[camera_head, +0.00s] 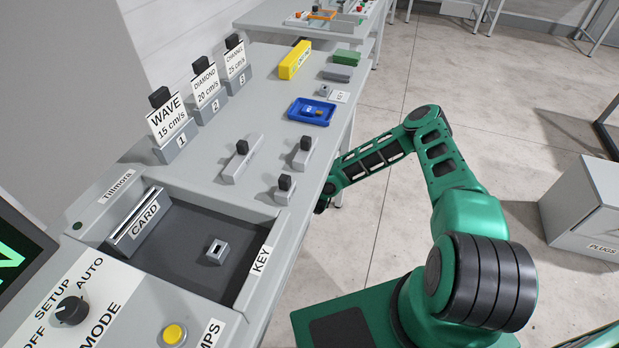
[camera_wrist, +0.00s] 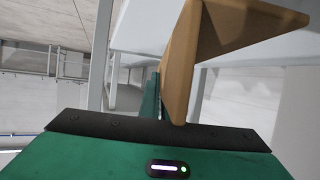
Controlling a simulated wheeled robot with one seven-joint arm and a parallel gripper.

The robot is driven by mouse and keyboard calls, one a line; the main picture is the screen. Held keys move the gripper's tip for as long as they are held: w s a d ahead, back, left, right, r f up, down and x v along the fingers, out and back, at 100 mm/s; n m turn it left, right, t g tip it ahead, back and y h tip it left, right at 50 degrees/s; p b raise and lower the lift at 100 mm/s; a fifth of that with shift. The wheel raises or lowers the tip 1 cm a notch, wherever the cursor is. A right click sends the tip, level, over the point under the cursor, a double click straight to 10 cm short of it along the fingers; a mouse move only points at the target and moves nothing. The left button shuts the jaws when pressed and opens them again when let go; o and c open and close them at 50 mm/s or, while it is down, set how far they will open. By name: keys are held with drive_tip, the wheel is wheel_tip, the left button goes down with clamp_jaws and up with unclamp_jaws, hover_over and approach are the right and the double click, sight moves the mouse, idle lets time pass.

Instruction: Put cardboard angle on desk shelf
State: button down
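The cardboard angle (camera_wrist: 181,65) is a brown folded L-shaped piece in the wrist view. It rises from the front of my gripper (camera_wrist: 160,85), with one face upright and the other spreading to the right. A green finger shows against its left side; the other finger is hidden behind the cardboard. My gripper appears shut on it. Pale grey desk panels (camera_wrist: 256,52) lie behind and beside the cardboard; I cannot tell which is the shelf. In the head view my arm reaches down to the desk's right edge, and the desk hides my gripper and the cardboard.
The desk top (camera_head: 225,165) carries numbered sign blocks (camera_head: 170,125), a yellow box (camera_head: 294,60), a blue tray (camera_head: 311,111) and small black-knobbed blocks (camera_head: 285,188). Pale legs (camera_wrist: 104,50) stand left of the cardboard.

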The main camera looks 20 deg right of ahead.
drive_tip(key=shift+f, duration=1.8)
drive_tip(key=c, duration=2)
unclamp_jaws()
drive_tip(key=shift+s, duration=0.1)
drive_tip(key=v, duration=1.2)
drive_tip(key=shift+a, duration=0.1)
